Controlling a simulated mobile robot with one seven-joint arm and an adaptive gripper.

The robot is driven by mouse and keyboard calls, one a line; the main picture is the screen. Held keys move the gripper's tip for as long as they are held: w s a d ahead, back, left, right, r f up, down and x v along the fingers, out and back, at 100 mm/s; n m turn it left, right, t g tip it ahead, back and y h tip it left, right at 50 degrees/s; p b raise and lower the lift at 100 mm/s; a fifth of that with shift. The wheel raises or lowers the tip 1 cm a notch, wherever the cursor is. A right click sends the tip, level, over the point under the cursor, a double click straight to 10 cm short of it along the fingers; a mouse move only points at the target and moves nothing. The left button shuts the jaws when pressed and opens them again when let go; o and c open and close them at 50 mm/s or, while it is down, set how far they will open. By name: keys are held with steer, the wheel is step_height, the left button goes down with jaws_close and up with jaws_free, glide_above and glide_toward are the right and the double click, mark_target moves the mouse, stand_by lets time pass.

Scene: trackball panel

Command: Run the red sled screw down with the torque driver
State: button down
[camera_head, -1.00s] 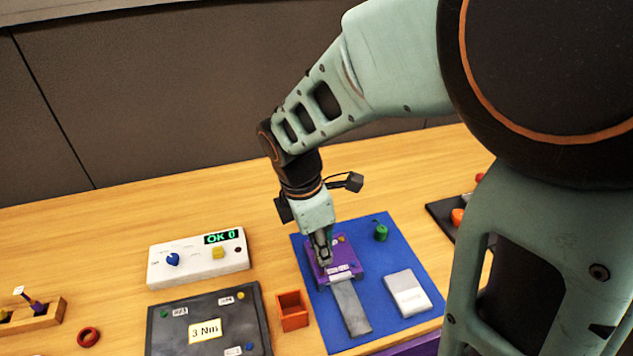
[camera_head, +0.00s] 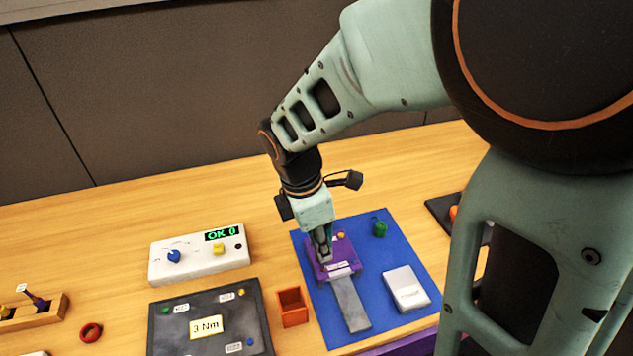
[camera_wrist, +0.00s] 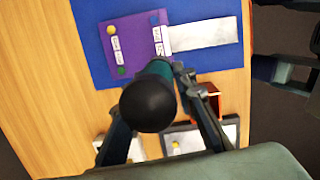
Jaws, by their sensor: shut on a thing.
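My gripper (camera_head: 322,243) points down over the purple sled panel (camera_head: 347,252), shut on the torque driver (camera_wrist: 150,103). In the wrist view the driver shows as a dark round end with a teal body between my fingers, reaching toward the lower right corner of the purple panel (camera_wrist: 134,46). A yellow (camera_wrist: 111,29), a blue (camera_wrist: 154,20) and a green screw (camera_wrist: 121,71) show at the other corners. I see no red screw; the driver and fingers cover that corner. Whether the driver's tip touches anything is hidden.
The panel lies on a blue mat (camera_head: 380,268) with a grey bar (camera_head: 351,304), a white block (camera_head: 406,289) and a green knob (camera_head: 379,229). Left are an orange bin (camera_head: 292,307), a white box (camera_head: 198,258) reading "OK 0" and a dark "3 Nm" plate (camera_head: 170,330).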

steer(key=shift+s+f, duration=0.15)
steer(key=shift+f, duration=0.4)
stand_by(2.5)
step_height(320, 180, up, 6)
steer(key=p, duration=0.5)
steer(key=shift+r+p, duration=0.15)
steer(key=shift+p, duration=0.15)
